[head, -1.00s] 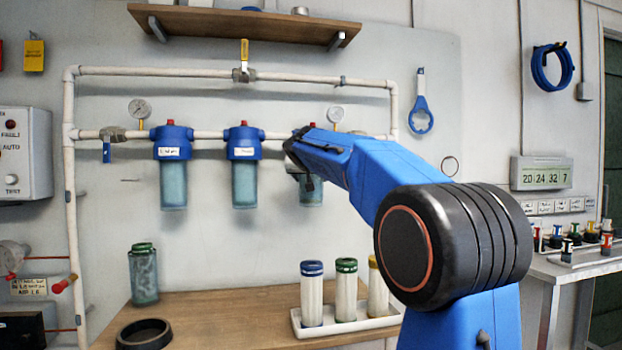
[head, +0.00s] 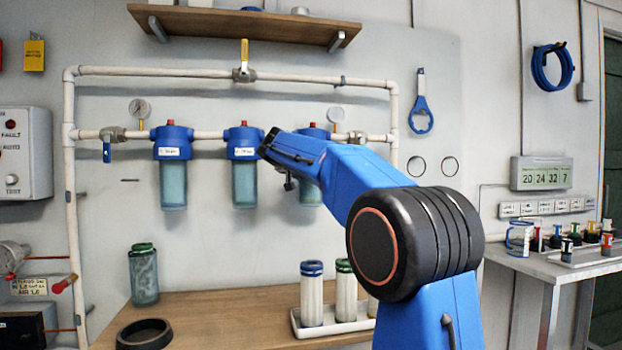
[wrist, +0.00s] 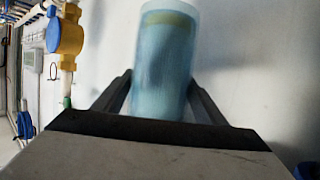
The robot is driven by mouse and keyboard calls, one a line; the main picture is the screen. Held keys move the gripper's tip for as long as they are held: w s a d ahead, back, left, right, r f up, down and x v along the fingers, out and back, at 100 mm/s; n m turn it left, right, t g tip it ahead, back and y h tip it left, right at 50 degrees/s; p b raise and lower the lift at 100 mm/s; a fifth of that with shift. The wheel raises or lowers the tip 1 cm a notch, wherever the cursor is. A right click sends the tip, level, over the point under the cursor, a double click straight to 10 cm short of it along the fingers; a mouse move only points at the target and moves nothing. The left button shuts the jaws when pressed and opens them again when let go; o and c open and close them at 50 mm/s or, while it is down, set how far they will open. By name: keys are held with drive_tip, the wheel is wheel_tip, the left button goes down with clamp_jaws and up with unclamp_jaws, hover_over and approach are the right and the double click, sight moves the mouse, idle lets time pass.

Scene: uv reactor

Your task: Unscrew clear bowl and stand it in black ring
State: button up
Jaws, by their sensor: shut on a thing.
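A bluish clear bowl (wrist: 163,65) stands between my gripper's two dark fingers (wrist: 160,88) in the wrist view, and they are shut on it. In the head view my gripper is mostly hidden behind my arm. The right-hand filter housing (head: 314,131) is partly behind my arm, with a clear bowl (head: 311,193) showing below it. I cannot tell whether the held bowl's thread is still engaged. The black ring (head: 145,343) lies flat and empty on the wooden bench at lower left.
Two more housings with bowls, left (head: 173,185) and middle (head: 244,185), hang from the pipe. A green-topped clear jar (head: 143,277) stands behind the ring. A white tray (head: 330,331) of capped cartridges stands to its right. Bare bench (head: 225,310) lies between.

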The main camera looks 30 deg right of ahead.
drive_tip(key=shift+w+f+m+g+h, duration=0.15)
drive_tip(key=shift+m+g+h, duration=0.55)
drive_tip(key=shift+m+g, duration=0.25)
drive_tip(key=shift+m+g+h, duration=0.4)
drive_tip(key=shift+m+g, duration=0.35)
drive_tip(key=shift+g, duration=0.1)
drive_tip(key=o, duration=1.4)
drive_tip(key=shift+o, duration=0.2)
drive_tip(key=shift+s+d+r+n+t+y, duration=0.15)
drive_tip(key=shift+n+t+y, duration=0.15)
drive_tip(key=shift+n+t, duration=0.2)
drive_tip(key=shift+s+a+r+n+t+y, duration=0.15)
drive_tip(key=shift+n+t+y, duration=0.2)
drive_tip(key=shift+t, duration=0.25)
drive_tip(key=shift+w+f+n+t+y, duration=0.15)
drive_tip(key=shift+n+t+y, duration=0.3)
drive_tip(key=shift+n+t, duration=0.45)
